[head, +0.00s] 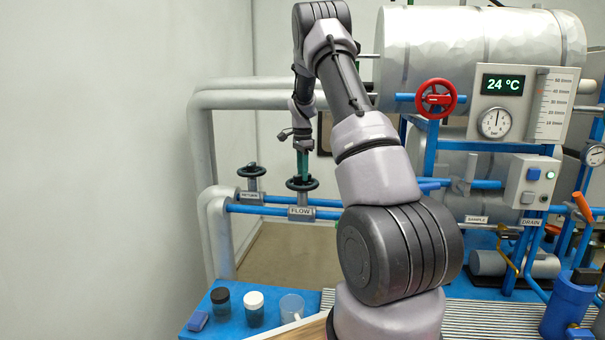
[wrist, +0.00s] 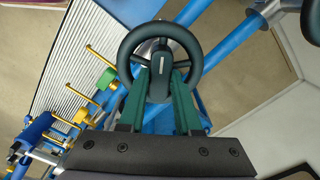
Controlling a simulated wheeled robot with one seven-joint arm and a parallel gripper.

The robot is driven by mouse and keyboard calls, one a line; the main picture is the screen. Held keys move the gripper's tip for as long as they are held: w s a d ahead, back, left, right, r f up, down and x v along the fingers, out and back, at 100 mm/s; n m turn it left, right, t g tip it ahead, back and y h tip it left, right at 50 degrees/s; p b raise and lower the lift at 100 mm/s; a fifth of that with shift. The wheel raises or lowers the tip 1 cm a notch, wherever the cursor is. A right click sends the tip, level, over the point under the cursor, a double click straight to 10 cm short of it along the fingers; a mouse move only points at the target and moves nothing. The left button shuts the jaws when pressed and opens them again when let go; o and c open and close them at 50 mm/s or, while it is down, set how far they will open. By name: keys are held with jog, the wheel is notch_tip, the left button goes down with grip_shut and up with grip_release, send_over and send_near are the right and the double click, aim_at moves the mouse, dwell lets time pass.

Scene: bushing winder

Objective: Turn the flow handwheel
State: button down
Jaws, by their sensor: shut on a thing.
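The flow handwheel (head: 302,184) is a dark round wheel above the tag reading FLOW (head: 301,212) on a blue pipe. In the wrist view the handwheel (wrist: 131,41) fills the upper middle, with its hub and spokes showing. My gripper (head: 302,178) points straight down onto the handwheel from above. In the wrist view the two green fingers of my gripper (wrist: 160,80) reach onto the wheel, one on each side of its hub, and are shut on it. The exact contact at the fingertips is partly hidden.
The return handwheel (head: 251,171) stands just left of the flow handwheel. A red handwheel (head: 436,98) sits by the tank (head: 470,45), beside a panel reading 24 °C (head: 503,84). A dark-capped jar (head: 221,302), a white-capped jar (head: 254,306) and a clear beaker (head: 291,306) stand in front.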

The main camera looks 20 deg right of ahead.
dwell(0.4)
jog(key=c, duration=0.6)
grip_release()
notch_tip(320, 180, up, 11)
jog(key=shift+f, duration=0.1)
